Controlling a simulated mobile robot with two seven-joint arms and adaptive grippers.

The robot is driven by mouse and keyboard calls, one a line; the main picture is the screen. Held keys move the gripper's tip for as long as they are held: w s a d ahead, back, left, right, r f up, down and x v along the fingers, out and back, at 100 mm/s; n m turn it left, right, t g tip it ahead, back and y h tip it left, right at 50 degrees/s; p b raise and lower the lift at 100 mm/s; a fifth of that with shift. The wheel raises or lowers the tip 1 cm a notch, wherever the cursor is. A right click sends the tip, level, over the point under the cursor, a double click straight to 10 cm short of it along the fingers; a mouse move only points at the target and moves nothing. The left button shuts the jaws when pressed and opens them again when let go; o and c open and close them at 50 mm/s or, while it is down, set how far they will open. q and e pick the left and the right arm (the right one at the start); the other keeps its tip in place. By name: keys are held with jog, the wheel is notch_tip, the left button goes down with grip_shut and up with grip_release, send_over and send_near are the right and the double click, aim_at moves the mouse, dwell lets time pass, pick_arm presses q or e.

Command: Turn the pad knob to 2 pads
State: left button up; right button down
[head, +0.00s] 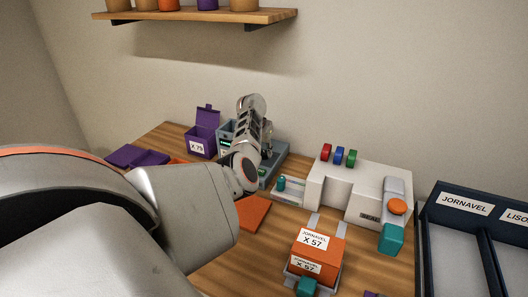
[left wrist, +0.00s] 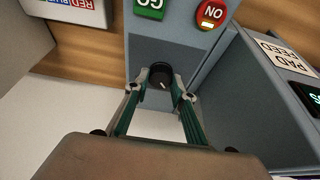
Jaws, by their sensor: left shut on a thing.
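The black pad knob (left wrist: 161,74) with a small white mark sits on a grey panel in the left wrist view. My left gripper (left wrist: 160,86) has its two green-lined fingers closed around the knob, one on each side. The panel also carries a green GO button (left wrist: 150,7) and a red round button (left wrist: 211,13). A label reading PAD FEED (left wrist: 277,58) is on a grey box at the right, beside a dark display (left wrist: 302,97). In the head view my left gripper (head: 266,132) is over the grey machine (head: 272,168); its fingertips and the knob are hidden there.
A purple box (head: 203,140) stands left of the machine. A white press (head: 340,190) with red, blue and green levers stands right. An orange box marked JORNAVEL X 57 (head: 318,243) is in front. A dark divided tray (head: 470,225) is at far right. A shelf (head: 200,14) hangs above.

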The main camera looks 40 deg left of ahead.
pick_arm(q)
jog(key=m+h, duration=0.1)
jog(key=m, duration=0.2)
jog(key=shift+a+m, duration=0.1)
jog(key=shift+m, duration=0.2)
jog(key=o, duration=1.1)
jog(key=v, duration=1.2)
jog(key=shift+a, duration=0.2)
jog(key=shift+s, duration=0.1)
